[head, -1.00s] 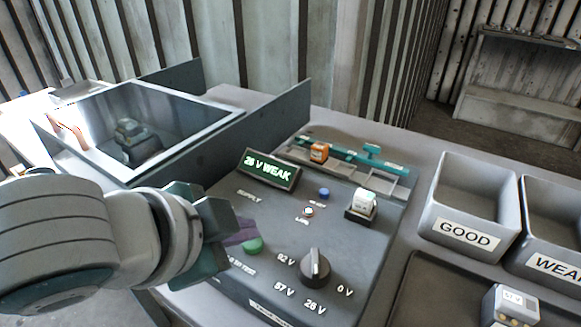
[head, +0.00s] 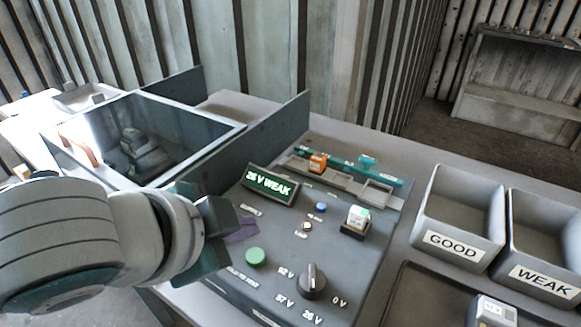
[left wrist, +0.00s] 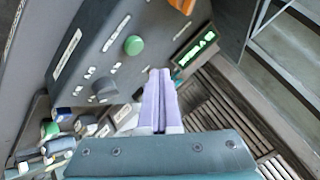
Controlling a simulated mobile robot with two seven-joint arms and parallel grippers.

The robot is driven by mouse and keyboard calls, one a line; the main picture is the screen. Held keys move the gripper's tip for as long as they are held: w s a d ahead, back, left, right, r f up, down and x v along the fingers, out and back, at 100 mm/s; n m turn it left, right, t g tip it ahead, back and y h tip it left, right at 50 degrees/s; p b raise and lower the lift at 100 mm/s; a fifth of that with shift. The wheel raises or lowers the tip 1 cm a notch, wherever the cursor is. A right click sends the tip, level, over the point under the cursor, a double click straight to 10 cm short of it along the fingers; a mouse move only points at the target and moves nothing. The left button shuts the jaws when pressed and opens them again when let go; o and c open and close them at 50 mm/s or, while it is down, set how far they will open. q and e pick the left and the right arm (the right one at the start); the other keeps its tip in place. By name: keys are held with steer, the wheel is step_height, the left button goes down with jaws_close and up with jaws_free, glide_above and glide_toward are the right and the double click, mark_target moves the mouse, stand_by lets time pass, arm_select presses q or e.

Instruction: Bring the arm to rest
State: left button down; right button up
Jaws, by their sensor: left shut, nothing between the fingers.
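My left gripper (head: 246,230) comes in from the left of the head view and hangs over the left edge of the grey test panel (head: 225,278). Its purple fingers (left wrist: 160,105) are shut together with nothing between them, seen in the left wrist view. The green button (head: 255,257) is just beside and below the fingertips in the head view, with a visible gap; it also shows in the left wrist view (left wrist: 133,45). The display (head: 270,184) reads "26 V WEAK". My right gripper is not in view.
A knob (head: 312,282) and a white-topped block in a socket (head: 356,222) are on the panel. An orange block (head: 318,162) sits by the teal rail. Bins marked GOOD (head: 455,243) and WEAK (head: 545,278) stand at right. A glass-topped box (head: 150,140) stands behind the arm.

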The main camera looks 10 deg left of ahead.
arm_select(q)
step_height(320, 180, up, 2)
steer(key=shift+r+p, duration=0.15)
steer(key=shift+p, duration=0.75)
